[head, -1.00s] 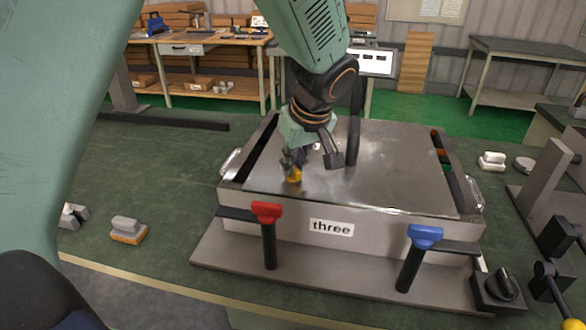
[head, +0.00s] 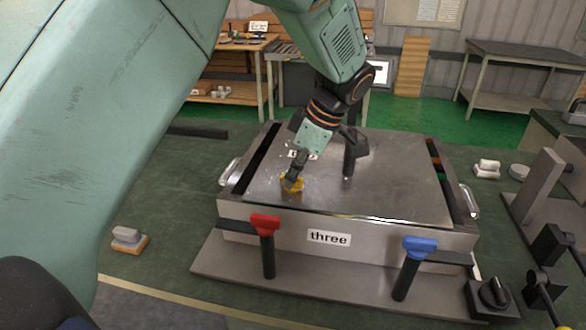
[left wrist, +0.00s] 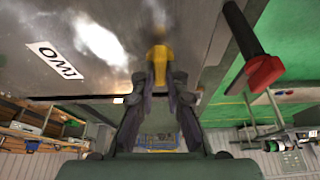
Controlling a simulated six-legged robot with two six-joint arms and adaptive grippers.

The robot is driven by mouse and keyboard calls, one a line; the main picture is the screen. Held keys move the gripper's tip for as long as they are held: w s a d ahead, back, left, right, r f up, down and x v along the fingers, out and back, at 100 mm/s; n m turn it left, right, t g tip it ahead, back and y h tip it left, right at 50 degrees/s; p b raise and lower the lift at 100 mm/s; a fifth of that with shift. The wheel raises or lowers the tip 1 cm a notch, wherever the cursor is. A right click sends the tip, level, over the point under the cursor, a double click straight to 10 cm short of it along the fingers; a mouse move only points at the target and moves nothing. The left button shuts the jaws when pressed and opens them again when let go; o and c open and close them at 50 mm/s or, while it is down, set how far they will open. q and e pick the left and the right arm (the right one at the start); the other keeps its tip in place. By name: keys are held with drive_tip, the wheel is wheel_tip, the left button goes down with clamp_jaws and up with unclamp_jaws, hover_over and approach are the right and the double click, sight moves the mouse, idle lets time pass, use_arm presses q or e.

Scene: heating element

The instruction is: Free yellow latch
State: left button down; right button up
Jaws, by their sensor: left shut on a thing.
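The yellow latch (head: 292,186) shows as a small yellow piece low on the left part of the steel box's lid (head: 400,180). My left gripper (head: 291,180) comes down from above, tilted, and is shut on it. In the left wrist view the yellow latch (left wrist: 159,55) sits between the two dark fingertips (left wrist: 159,80), which hide part of it. Its lower end is not clear. My right gripper is in neither view.
A red-handled latch (head: 265,224) and a blue-handled latch (head: 420,247) stand at the box's front, beside the label "three" (head: 329,237). A black knob (head: 494,293) is at front right. A grey-orange block (head: 130,239) lies on the left; the green bench around it is clear.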

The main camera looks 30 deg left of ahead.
use_arm(q)
drive_tip(key=shift+n, duration=0.5)
drive_tip(key=c, duration=1.4)
unclamp_jaws()
drive_tip(key=shift+o, duration=0.2)
drive_tip(key=v, duration=1.2)
drive_tip(key=shift+w, duration=0.1)
